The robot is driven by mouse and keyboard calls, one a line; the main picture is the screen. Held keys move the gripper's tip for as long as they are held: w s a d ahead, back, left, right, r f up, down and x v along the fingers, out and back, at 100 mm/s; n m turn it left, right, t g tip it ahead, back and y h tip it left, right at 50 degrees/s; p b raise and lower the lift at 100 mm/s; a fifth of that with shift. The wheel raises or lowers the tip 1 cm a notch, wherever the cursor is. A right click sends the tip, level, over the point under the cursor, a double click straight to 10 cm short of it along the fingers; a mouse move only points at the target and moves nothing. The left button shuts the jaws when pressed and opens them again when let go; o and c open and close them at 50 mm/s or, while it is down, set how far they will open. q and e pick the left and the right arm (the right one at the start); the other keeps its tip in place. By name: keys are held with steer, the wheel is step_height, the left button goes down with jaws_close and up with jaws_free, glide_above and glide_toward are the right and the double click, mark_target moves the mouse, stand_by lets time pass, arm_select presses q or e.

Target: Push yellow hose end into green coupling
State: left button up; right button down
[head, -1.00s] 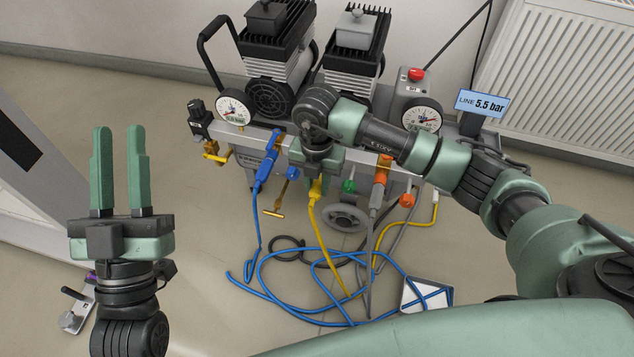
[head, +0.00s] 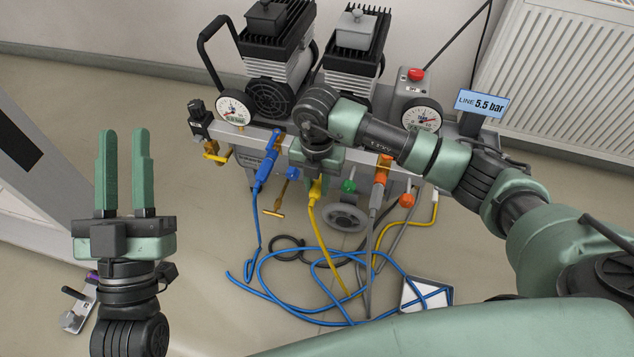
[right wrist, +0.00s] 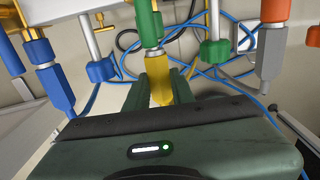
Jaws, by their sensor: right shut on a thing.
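The yellow hose end (right wrist: 159,82) sits between the fingers of my right gripper (right wrist: 157,92), which is shut on it. Its front lines up with the green coupling (right wrist: 150,24) in the right wrist view. A short silver section shows between the yellow body and the green coupling; I cannot tell how deep it sits. In the head view my right gripper (head: 317,168) hides the green coupling, and the yellow hose end (head: 315,188) shows just below it. My left gripper (head: 124,135) is open and empty, far to the left above the floor.
A blue hose end (head: 264,168) and a grey hose end (head: 376,197) are on the neighbouring couplings. A green knob (head: 348,186) and a blue knob (head: 292,173) flank the yellow one. Loose blue hose (head: 262,272) and a white tray (head: 410,296) lie on the floor.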

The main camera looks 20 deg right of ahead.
arm_select(q)
steer(key=shift+w+f, duration=0.25)
steer(key=shift+f+g, duration=0.1)
steer(key=shift+g, duration=0.2)
steer(key=shift+s+a+r, duration=0.1)
steer(key=shift+s+r, duration=0.1)
arm_select(e)
steer(key=shift+w+d, duration=0.15)
steer(key=shift+w, duration=0.05)
arm_select(q)
steer(key=shift+s+r+t, duration=0.2)
steer(key=shift+r+t, duration=0.1)
steer(key=shift+t, duration=0.1)
arm_select(e)
steer(key=shift+w+d, duration=0.15)
steer(key=shift+w, duration=0.05)
steer(key=shift+w, duration=0.1)
steer(key=c, duration=1.1)
jaws_free()
arm_select(q)
steer(key=shift+s+r, duration=0.15)
steer(key=shift+r, duration=0.1)
arm_select(e)
steer(key=shift+r, duration=0.1)
